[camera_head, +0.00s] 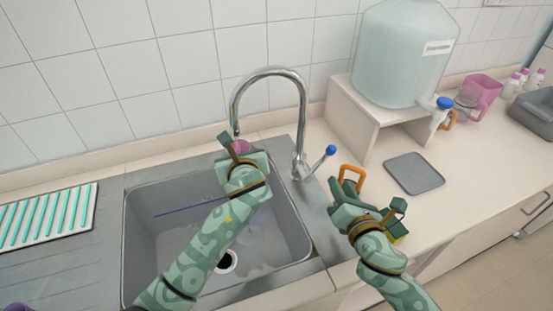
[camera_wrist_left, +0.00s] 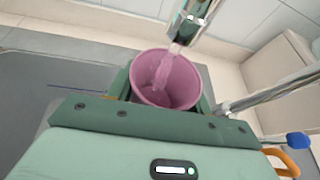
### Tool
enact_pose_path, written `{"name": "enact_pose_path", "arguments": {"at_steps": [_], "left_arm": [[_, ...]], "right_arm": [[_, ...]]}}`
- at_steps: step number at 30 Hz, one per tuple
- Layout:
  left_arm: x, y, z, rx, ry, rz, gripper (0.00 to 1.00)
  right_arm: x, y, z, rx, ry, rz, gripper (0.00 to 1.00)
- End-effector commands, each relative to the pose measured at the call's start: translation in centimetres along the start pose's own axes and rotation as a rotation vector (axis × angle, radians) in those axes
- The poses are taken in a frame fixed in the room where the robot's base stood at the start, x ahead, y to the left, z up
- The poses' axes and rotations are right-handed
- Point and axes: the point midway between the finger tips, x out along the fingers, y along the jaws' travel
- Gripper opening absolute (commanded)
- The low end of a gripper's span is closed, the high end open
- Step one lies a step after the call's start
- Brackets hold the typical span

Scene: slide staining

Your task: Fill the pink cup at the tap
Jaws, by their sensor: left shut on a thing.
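The pink cup (camera_wrist_left: 180,95) is in my left gripper (camera_wrist_left: 163,100), between its green fingers. In the head view only a little of the cup (camera_head: 241,146) shows past my left gripper (camera_head: 234,148). The chrome tap (camera_head: 303,110) arches over the sink, and its spout (camera_wrist_left: 190,28) is right above the cup's mouth. A pale translucent streak, which looks like running water, reaches from the spout into the cup. The tap lever has a blue knob (camera_head: 331,150). My right gripper (camera_head: 345,188) is right of the tap, below the knob; its jaw opening is unclear.
The grey sink (camera_head: 150,235) lies under my left arm. An orange loop (camera_head: 350,170) stands beside my right gripper. A water dispenser (camera_head: 400,60) on a white stand (camera_head: 350,108), a grey mat (camera_head: 414,172) and a pink jug (camera_head: 482,92) are to the right. A striped rack (camera_head: 48,215) lies left.

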Motion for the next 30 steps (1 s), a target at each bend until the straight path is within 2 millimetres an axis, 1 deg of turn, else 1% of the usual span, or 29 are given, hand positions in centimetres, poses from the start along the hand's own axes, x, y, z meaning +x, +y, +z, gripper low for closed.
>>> {"name": "enact_pose_path", "arguments": {"at_steps": [1,4,7,14,17,21,24,27,30], "left_arm": [[0.9,0.0,0.4,0.000,-0.001,0.001,0.25],[1.9,0.0,0.8,0.000,-0.001,0.001,0.25],[2.1,0.0,0.8,0.000,0.000,0.000,0.26],[1.9,0.0,0.8,0.000,0.000,-0.001,0.26],[0.6,0.0,0.1,0.000,0.002,-0.002,0.26],[-2.1,0.0,-0.9,-0.001,0.002,-0.002,0.26],[-3.6,0.1,-1.6,0.001,0.002,-0.002,0.26],[-4.2,0.1,-1.8,0.001,0.000,0.000,0.26],[-4.3,0.1,-1.8,0.001,0.000,0.001,0.26]], "right_arm": [[0.0,0.0,0.0,0.000,0.000,0.000,0.31],[0.0,0.0,0.0,0.000,0.000,0.000,0.31],[0.0,0.0,0.0,0.000,0.000,0.000,0.31],[0.0,0.0,0.0,0.000,0.000,0.000,0.31],[0.0,0.0,0.0,0.000,0.000,0.000,0.31],[0.0,0.0,0.0,0.000,0.000,0.000,0.31],[0.0,0.0,0.0,0.000,0.000,0.000,0.31],[0.0,0.0,0.0,0.000,0.000,0.000,0.31],[0.0,0.0,0.0,0.000,0.000,0.000,0.31]]}}
